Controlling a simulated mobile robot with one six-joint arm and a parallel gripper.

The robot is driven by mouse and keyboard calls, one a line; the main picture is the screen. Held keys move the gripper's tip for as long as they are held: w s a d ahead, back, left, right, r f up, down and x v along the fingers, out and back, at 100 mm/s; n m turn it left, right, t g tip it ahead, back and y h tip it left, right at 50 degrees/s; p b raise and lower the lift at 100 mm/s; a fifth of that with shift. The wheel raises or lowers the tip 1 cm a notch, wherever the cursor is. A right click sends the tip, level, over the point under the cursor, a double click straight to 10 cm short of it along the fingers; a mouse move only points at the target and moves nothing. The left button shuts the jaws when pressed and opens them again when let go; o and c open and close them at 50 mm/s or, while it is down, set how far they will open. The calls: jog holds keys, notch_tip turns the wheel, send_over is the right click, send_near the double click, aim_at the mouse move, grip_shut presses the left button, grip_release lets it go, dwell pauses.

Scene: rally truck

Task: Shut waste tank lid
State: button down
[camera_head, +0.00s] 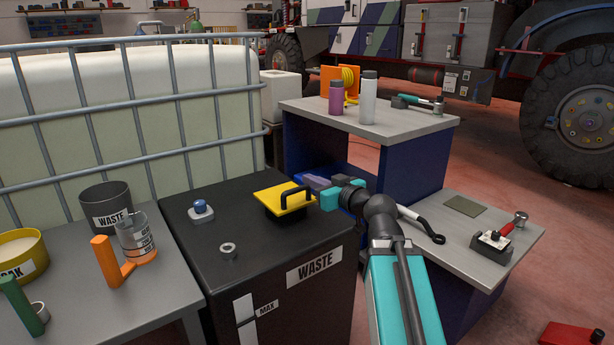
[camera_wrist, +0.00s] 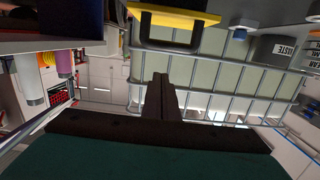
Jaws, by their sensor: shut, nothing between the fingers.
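The black waste tank (camera_head: 250,250) stands in the middle of the head view, with a WASTE label on its front. Its square yellow lid (camera_head: 268,196) with a black handle (camera_head: 296,192) lies over a dark collar on the top, slightly tilted; I cannot tell whether it is fully seated. My gripper (camera_head: 326,197) is just right of the handle. In the wrist view, my gripper's dark fingers (camera_wrist: 160,80) are shut and empty, below the yellow lid (camera_wrist: 168,19) in the picture. Contact with the lid cannot be made out.
A blue knob (camera_head: 201,207) and a metal ring (camera_head: 228,249) are on the tank top. A caged white container (camera_head: 120,115) stands behind. A grey table (camera_head: 160,300) with jugs is at left. A bench (camera_head: 425,125) with bottles and a lower shelf (camera_head: 520,235) with tools are at right.

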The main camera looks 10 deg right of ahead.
jog(key=s+b, duration=0.1)
jog(key=b, duration=0.2)
jog(key=s+d+b, duration=0.1)
jog(key=s+b, duration=0.1)
jog(key=b, duration=0.1)
jog(key=s+b, duration=0.1)
jog(key=b, duration=0.1)
jog(key=shift+s+d+f+b, duration=0.15)
jog(key=shift+d+f+b, duration=0.25)
dwell(0.3)
jog(key=shift+s, duration=0.15)
